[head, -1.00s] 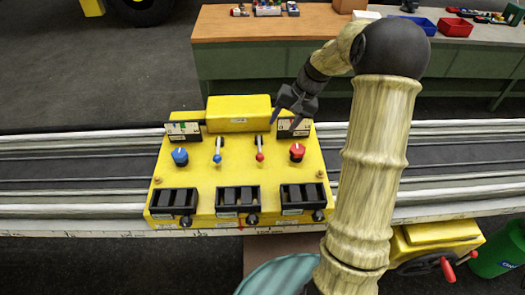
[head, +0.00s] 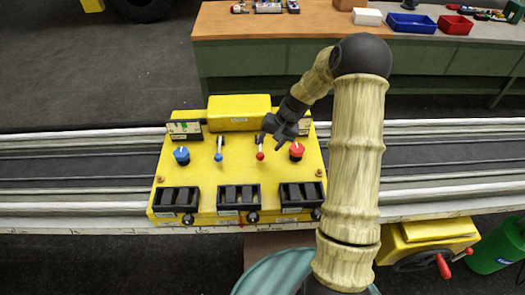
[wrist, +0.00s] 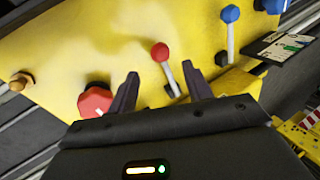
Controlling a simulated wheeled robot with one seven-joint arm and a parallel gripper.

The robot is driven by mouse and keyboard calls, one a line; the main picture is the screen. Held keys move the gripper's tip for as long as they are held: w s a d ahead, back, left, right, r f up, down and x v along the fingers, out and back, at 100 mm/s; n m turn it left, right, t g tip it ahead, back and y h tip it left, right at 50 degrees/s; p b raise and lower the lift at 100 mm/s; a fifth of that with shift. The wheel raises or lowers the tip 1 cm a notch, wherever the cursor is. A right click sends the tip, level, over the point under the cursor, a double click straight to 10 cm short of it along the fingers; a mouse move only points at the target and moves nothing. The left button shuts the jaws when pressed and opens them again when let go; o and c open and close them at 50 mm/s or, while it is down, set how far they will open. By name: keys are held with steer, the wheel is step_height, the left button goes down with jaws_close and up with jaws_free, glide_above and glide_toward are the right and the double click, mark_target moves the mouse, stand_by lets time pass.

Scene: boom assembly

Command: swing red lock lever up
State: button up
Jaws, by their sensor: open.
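The red lock lever (head: 260,148) is a thin grey stick with a red ball on the yellow control panel (head: 240,174). In the head view its red end points toward the front of the panel. In the wrist view the lever (wrist: 164,63) shows between the two fingers, with its base near their tips. My gripper (head: 268,135) is open and empty, just above and beside the lever's upper part. In the wrist view my gripper (wrist: 162,82) has a finger on each side of the lever; I cannot tell whether either touches it.
A red knob (head: 296,151) sits close to the right of the lever. A blue-tipped lever (head: 219,150) and a blue knob (head: 182,155) are to the left. Black switch boxes (head: 238,197) line the front. A raised yellow box (head: 239,112) stands behind.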

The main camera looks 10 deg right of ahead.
mark_target(262, 154)
steer(key=p+x, duration=0.1)
steer(key=x, duration=0.5)
steer(key=shift+a+f+p, duration=0.2)
steer(key=shift+f+p, duration=0.1)
steer(key=shift+f, duration=0.1)
steer(key=shift+c, duration=0.4)
jaws_close()
